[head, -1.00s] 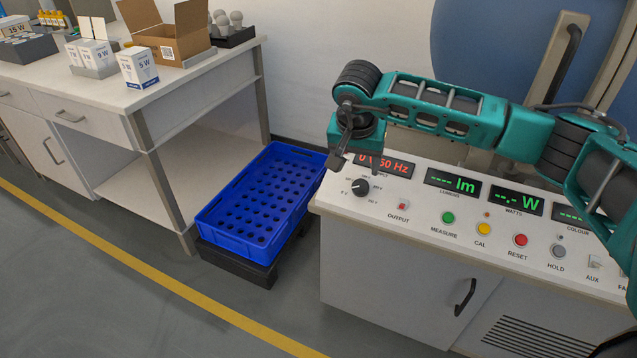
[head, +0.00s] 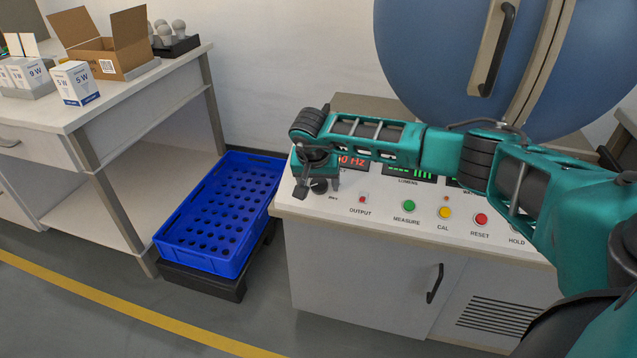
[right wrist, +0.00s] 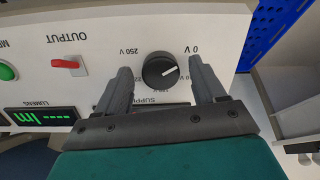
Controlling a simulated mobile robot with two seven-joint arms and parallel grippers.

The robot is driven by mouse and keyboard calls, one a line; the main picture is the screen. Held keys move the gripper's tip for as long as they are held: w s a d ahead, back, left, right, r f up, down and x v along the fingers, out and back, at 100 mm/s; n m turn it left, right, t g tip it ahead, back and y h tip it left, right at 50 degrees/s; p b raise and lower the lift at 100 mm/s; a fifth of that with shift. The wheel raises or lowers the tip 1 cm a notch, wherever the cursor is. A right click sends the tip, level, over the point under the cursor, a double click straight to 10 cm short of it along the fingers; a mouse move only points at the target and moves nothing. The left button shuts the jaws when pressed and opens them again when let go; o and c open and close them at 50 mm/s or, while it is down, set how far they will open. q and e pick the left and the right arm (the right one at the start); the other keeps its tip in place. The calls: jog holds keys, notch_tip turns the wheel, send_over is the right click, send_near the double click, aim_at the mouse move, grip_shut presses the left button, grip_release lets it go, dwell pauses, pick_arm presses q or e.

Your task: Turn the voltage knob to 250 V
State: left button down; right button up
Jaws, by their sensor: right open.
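The voltage knob (right wrist: 160,71) is round and black with a white pointer line. In the right wrist view the pointer aims right and slightly up, nearer the "0 V" mark than the "250 V" mark. My right gripper (right wrist: 161,76) is open, with one finger on each side of the knob and a gap showing on both sides. In the head view the right gripper (head: 317,188) is down over the knob (head: 319,186), which it partly covers. The supply display (head: 352,161) is partly hidden by my arm. My left gripper is not in view.
The red output switch (right wrist: 68,64) sits beside the knob on the panel. Green, yellow and red buttons (head: 409,205) run along the panel (head: 385,212) to the right. A bench with boxes is further left.

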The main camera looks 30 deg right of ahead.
jog(key=c, duration=1)
jog(key=shift+c, duration=0.2)
